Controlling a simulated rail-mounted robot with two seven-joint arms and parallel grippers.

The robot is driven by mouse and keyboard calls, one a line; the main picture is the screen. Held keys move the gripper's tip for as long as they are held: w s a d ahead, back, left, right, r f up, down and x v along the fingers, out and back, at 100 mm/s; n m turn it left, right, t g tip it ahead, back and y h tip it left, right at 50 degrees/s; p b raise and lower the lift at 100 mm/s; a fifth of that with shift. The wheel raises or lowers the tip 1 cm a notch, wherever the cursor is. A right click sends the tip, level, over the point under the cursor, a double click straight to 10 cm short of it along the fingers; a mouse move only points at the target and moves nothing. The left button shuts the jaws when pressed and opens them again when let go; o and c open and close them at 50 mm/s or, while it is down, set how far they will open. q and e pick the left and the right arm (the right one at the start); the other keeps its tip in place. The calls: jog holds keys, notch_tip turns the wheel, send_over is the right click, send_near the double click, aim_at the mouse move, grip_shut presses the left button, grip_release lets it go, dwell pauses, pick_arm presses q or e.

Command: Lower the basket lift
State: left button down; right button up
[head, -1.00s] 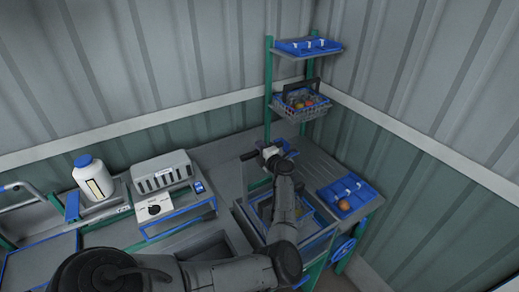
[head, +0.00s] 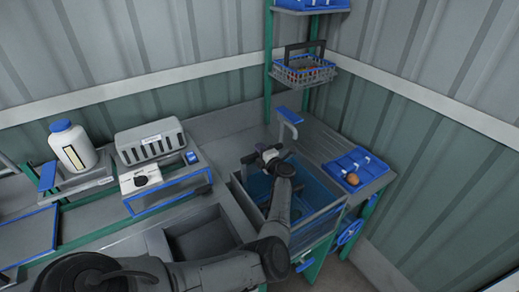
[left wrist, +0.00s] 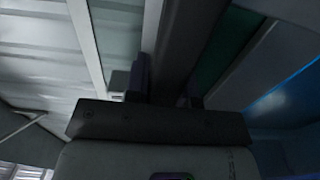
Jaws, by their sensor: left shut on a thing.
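The wire basket (head: 305,72) hangs on the green post frame at the back, below the upper shelf. It has a dark upright handle and holds some red produce. My left gripper (head: 262,155) is over the water tank (head: 325,215), well in front of and below the basket. It is shut on a dark bar (left wrist: 185,45), which runs between the fingers in the left wrist view. I cannot tell what the bar belongs to. My right gripper is not in view.
A tap with a blue top (head: 290,116) stands behind the tank. A blue tray (head: 355,168) with a round orange item lies right. A blue handwheel (head: 348,233) is low at right. A white bottle (head: 73,146) and a grey slotted unit (head: 150,142) stand left.

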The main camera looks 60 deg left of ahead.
pick_arm(q)
jog(key=shift+f, duration=0.95)
jog(key=c, duration=1)
grip_release()
jog(key=shift+r, duration=0.15)
jog(key=shift+o, duration=0.2)
jog(key=shift+r, duration=0.1)
jog(key=d, duration=1.4)
jog(key=shift+w, duration=0.35)
jog(key=shift+a, duration=0.1)
jog(key=shift+p, duration=0.3)
